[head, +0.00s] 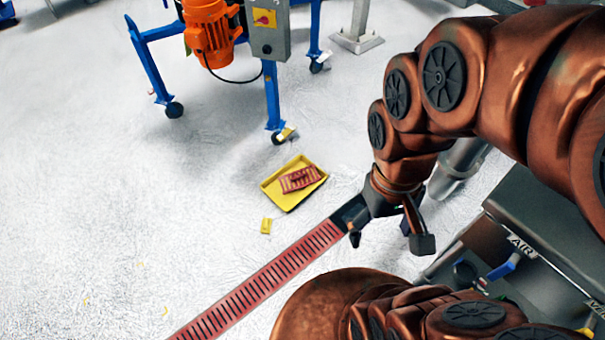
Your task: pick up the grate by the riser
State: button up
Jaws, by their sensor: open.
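A short reddish slotted grate (300,179) lies in a shallow yellow tray (281,202) on the floor, overlapping the tray's right side. A long reddish slotted grate (265,279) covers a floor channel running from lower left towards my gripper. The channel's upper right end (350,213) looks dark and uncovered, partly hidden by my gripper. A grey metal pipe (457,165), possibly the riser, stands behind my arm, partly hidden. My gripper (388,240) is open, pointing down with nothing between its fingers, right of the channel's dark end. Its height above the floor is unclear.
A blue wheeled frame (150,70) carries an orange motor (210,35) and a grey control box (267,30). A small yellow block (266,226) lies below the tray. A grey cabinet (545,225) labelled AIR with a blue-handled valve stands at right. The left floor is mostly clear.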

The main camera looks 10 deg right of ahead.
aim_at(297, 176)
jog(key=u, duration=1.65)
jog(key=i, duration=2.8)
jog(key=z, duration=3)
jog(key=i, duration=0.5)
jog(key=u, duration=0.05)
